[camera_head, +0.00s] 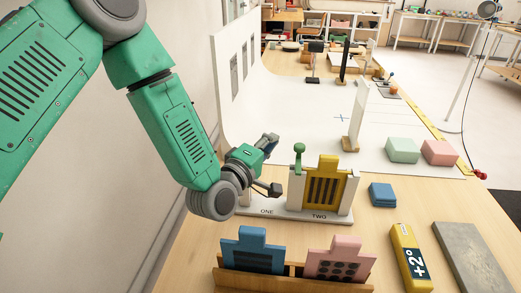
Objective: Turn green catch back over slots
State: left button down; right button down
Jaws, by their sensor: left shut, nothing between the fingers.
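The green catch (299,156) has a round knob and stands upright on top of the white post between the slots of the white stand (338,217). The yellow slotted plate (325,184) sits in the slot labelled TWO, right of the catch. The space above the label ONE is partly hidden by my left gripper (272,164), and I see no plate there. My left gripper is just left of the catch, apart from it, shut and empty. My right gripper is not in view.
A wooden rack (298,282) in front holds a blue plate (253,250) and a pink plate (333,259). A blue block (382,194), a yellow +2° box (409,258) and a grey slab (470,258) lie to the right. Green (402,150) and pink blocks (439,152) stand behind.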

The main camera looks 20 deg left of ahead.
aim_at(299, 158)
pick_arm(q)
jog(key=d, duration=0.2)
jog(key=w+d, duration=0.1)
jog(key=shift+w+d+f, duration=0.1)
jog(key=shift+d+f, duration=0.15)
jog(key=shift+d, duration=0.1)
jog(key=shift+d, duration=0.15)
